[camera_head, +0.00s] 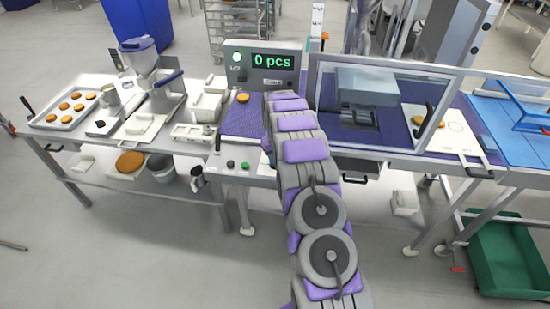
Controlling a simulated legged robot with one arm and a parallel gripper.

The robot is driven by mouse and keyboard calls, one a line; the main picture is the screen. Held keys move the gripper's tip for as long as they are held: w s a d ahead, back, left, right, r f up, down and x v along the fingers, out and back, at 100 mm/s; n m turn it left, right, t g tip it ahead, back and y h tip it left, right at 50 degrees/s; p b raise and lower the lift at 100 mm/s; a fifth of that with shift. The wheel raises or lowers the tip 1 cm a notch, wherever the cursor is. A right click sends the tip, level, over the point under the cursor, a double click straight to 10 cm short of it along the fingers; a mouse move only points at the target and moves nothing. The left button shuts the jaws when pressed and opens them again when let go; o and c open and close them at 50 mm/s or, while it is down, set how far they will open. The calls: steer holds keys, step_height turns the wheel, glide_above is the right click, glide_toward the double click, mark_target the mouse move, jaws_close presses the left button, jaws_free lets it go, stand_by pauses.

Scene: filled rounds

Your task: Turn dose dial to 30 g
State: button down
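The dose dial cannot be made out at this size. A white hopper machine (147,62) with blue parts stands on the left table; any dial on it is too small to tell. A grey control box (236,73) with a green display reading "0 pcs" stands behind the purple belt, with a lit round green button on its left. My arm reaches from the bottom centre up to the right side of the purple belt (242,118). My gripper's fingers do not show; the far end of the arm hides whatever is beyond it.
A tray of orange-brown rounds (66,108) lies at the far left. One round (243,97) is on the belt. A clear-guarded station (378,105) stands right of my arm. A green crate (508,252) is on the floor at right. The floor in front of the left table is clear.

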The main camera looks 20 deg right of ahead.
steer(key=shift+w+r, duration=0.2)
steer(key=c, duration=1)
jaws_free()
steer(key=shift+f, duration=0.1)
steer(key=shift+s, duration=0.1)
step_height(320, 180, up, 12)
steer(key=p, duration=0.1)
